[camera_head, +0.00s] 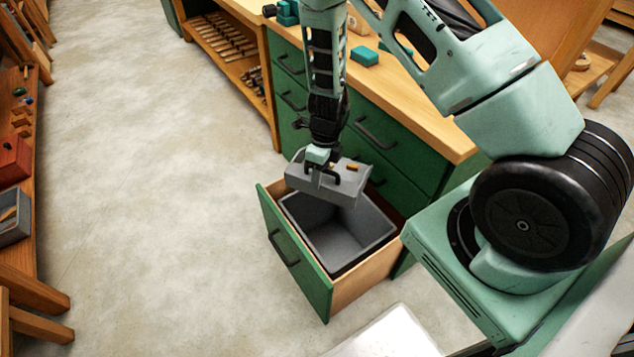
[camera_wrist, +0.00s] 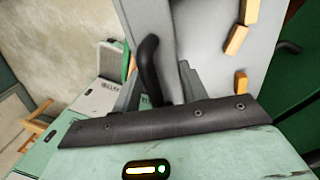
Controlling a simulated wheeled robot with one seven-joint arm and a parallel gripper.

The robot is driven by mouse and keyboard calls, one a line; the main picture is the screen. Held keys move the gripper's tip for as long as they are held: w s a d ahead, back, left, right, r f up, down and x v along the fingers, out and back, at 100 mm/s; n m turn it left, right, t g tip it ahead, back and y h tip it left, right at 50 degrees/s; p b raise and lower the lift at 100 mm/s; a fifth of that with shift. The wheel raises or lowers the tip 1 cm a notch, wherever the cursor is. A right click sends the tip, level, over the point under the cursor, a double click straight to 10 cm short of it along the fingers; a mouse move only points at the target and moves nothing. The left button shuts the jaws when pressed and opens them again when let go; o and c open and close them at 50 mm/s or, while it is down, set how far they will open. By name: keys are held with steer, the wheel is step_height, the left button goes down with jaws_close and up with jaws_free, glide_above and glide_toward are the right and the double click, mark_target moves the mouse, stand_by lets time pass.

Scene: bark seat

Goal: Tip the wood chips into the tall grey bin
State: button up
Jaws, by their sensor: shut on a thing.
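My gripper (camera_head: 320,162) is shut on the black handle (camera_wrist: 149,62) of a small grey tray (camera_head: 298,179). The tray hangs above the open drawer, over the back left part of the tall grey bin (camera_head: 372,226). Several orange-brown wood chips (camera_wrist: 236,40) lie in the tray in the wrist view, and at least one shows in the head view (camera_head: 352,167). How far the tray is tilted I cannot tell. The bin stands inside the drawer, and the part of its inside that I see looks empty. Its back left part is hidden by the tray.
The drawer (camera_head: 289,258) has a green front and is pulled out from a green cabinet with a wooden top (camera_head: 410,115). Teal blocks (camera_head: 364,56) lie on that top. A shelf with tools (camera_head: 20,165) runs along the left. The floor between is clear.

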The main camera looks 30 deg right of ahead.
steer(key=f+m, duration=0.1)
steer(key=m, duration=0.1)
steer(key=w+f+m, duration=0.1)
steer(key=m, duration=0.1)
steer(key=f+m+t+b, duration=0.1)
steer(key=m, duration=0.1)
steer(key=shift+w+a+y, duration=0.15)
steer(key=shift+w+y, duration=0.05)
steer(key=shift+y, duration=0.1)
step_height(320, 180, down, 5)
steer(key=b, duration=0.5)
steer(key=shift+r, duration=0.1)
